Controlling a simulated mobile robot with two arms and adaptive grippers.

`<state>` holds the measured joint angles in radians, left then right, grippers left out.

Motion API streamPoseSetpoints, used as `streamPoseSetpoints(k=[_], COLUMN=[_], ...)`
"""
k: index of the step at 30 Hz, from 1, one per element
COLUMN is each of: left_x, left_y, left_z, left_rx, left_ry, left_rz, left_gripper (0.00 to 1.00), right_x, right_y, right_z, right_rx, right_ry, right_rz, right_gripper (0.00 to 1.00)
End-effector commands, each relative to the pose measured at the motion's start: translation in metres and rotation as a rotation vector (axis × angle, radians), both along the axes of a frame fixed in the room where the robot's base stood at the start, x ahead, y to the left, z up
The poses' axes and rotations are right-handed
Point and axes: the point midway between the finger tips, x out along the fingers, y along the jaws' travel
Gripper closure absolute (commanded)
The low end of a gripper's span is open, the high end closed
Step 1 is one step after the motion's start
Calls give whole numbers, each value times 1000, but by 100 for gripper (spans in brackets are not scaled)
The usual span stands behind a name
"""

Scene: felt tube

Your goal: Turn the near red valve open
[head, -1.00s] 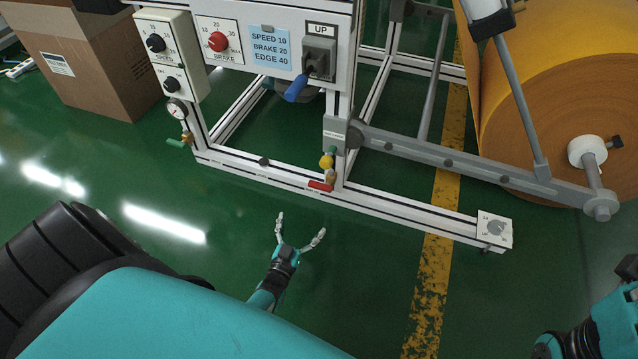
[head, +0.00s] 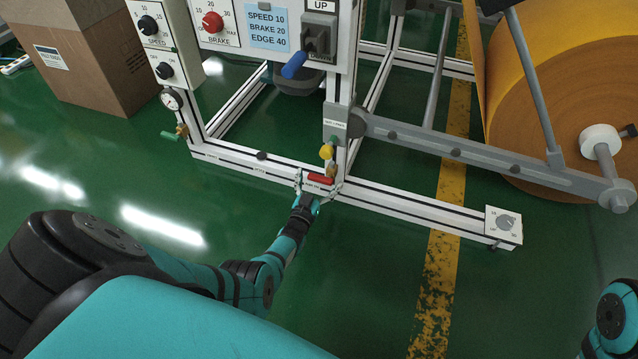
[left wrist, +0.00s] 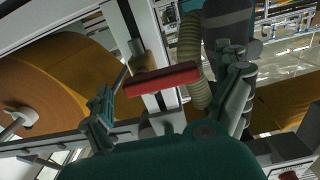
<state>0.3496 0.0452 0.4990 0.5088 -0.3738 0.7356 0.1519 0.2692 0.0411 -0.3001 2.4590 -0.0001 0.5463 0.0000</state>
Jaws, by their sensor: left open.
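The near red valve handle (head: 320,179) lies sideways, low on the machine's white frame post, below a yellow round part (head: 326,152). My left gripper (head: 319,185) is open at the handle, with one finger to each side of it in the head view. In the left wrist view the red handle (left wrist: 160,79) spans the space between the open fingers (left wrist: 170,105). I cannot tell whether either finger touches it. My right gripper is not in view; only part of my right arm shows at the lower right edge.
A green-handled valve (head: 171,136) sits at the left post under a gauge (head: 172,99). The white bottom rail (head: 410,208) runs right to a small dial box (head: 504,225). A large orange roll (head: 560,110) stands at right. The green floor in front is clear.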

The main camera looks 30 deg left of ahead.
Motion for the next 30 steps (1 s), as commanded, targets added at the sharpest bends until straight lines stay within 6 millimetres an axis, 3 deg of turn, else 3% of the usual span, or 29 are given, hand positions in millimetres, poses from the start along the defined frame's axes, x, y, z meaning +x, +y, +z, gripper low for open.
streamPoseSetpoints(k=[4, 17, 30], left_x=[0, -1, -1], left_y=[0, 0, 0], left_z=[0, 0, 2], left_rx=[0, 0, 110], left_ry=[0, 0, 26], left_rz=[0, 0, 0], left_gripper=[1, 56, 56], right_x=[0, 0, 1], right_y=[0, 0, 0], right_z=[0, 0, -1], right_rx=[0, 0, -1], right_ry=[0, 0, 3], right_rz=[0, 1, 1], right_gripper=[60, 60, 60])
